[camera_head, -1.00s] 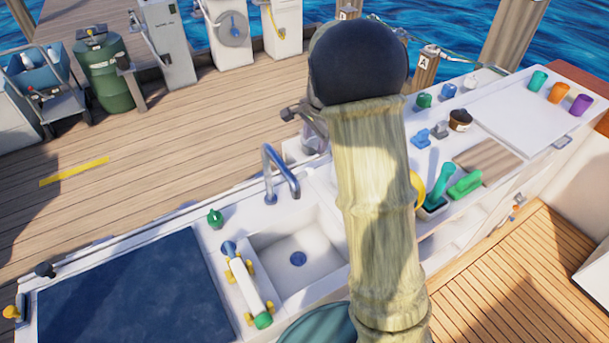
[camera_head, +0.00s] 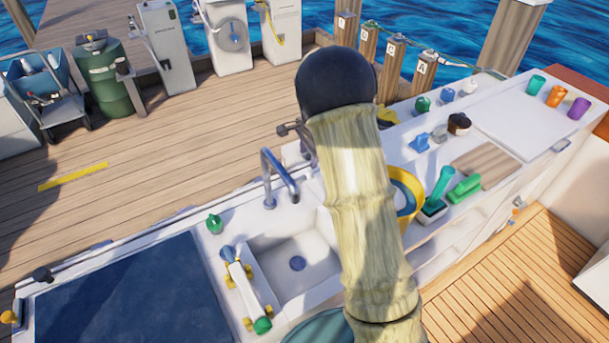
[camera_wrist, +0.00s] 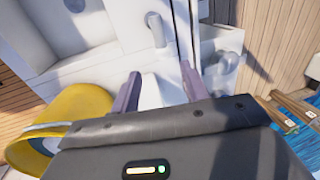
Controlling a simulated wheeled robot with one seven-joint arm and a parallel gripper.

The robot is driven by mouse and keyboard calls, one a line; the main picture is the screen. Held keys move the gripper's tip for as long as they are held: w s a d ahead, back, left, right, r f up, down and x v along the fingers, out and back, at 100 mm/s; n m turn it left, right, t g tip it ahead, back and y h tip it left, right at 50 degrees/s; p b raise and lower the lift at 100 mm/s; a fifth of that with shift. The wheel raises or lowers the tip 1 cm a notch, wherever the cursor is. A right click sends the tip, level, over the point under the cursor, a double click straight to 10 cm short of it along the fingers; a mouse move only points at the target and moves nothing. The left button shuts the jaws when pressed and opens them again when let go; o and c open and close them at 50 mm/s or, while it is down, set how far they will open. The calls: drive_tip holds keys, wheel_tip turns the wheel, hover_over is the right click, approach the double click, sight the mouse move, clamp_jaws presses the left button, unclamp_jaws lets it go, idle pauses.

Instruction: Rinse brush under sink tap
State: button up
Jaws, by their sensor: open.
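The blue-grey tap (camera_head: 279,174) arches over the white sink (camera_head: 318,255) in the head view. A dark round drain (camera_head: 298,263) shows in its basin. My arm hides most of the gripper in the head view.
The yellow bucket (camera_head: 408,185) stands on the counter partly behind my arm. Several small items and cups line the counter's right end. A dark blue panel (camera_head: 130,295) is at left.

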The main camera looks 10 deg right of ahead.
sight(305, 176)
drive_tip(key=f, duration=0.3)
drive_tip(key=w+f, duration=0.1)
drive_tip(key=f, duration=0.3)
drive_tip(key=w+a+f, duration=0.1)
drive_tip(key=f, duration=0.3)
drive_tip(key=shift+w, duration=0.1)
clamp_jaws()
drive_tip(key=shift+d, duration=0.1)
